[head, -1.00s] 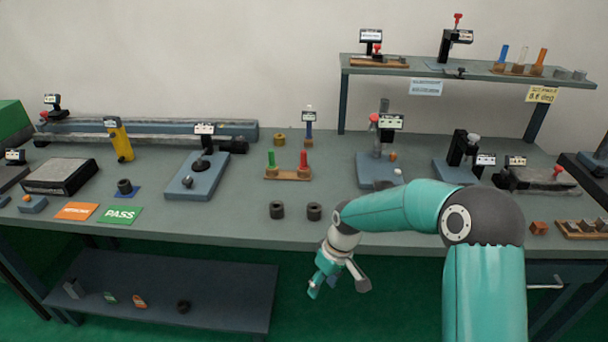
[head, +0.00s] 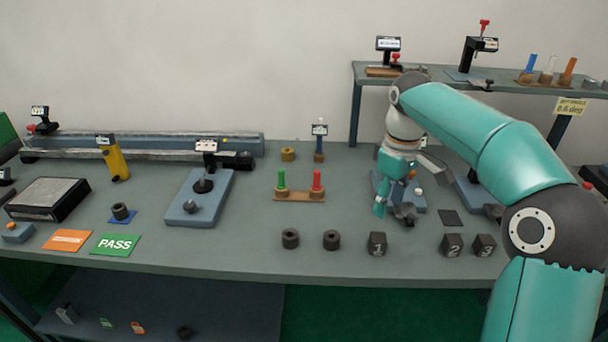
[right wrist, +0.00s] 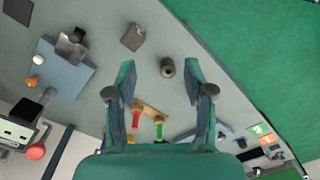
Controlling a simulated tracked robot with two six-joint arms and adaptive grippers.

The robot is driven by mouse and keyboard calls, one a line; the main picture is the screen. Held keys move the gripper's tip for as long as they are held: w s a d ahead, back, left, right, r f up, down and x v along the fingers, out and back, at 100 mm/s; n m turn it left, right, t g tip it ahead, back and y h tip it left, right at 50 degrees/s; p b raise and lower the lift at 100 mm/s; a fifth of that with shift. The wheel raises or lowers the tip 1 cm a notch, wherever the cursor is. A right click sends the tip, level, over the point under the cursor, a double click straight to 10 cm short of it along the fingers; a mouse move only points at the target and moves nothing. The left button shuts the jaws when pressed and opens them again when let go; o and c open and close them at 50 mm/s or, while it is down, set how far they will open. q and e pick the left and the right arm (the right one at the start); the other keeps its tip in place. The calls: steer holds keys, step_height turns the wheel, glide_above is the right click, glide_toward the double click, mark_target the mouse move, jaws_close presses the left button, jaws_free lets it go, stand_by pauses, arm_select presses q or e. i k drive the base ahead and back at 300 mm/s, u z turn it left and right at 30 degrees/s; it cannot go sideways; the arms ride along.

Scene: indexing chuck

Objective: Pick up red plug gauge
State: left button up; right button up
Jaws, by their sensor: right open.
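The red plug gauge (head: 317,181) stands upright at the right end of a small wooden stand (head: 299,196) on the bench. The green plug gauge (head: 281,180) stands at its left end. My right gripper (head: 393,211) is open and empty, above the bench to the right of the stand. In the right wrist view the red gauge (right wrist: 135,119) shows near the left finger of my right gripper (right wrist: 160,72), with the green gauge (right wrist: 159,129) beside it. My left gripper is not in view.
Two dark rings (head: 290,238) (head: 331,240) lie in front of the stand. Numbered dark blocks (head: 377,244) stand to their right. A blue-grey fixture (head: 420,195) is partly hidden behind my right gripper.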

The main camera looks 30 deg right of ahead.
mark_target(317, 186)
steer(key=i, duration=1.1)
steer(key=z, duration=0.05)
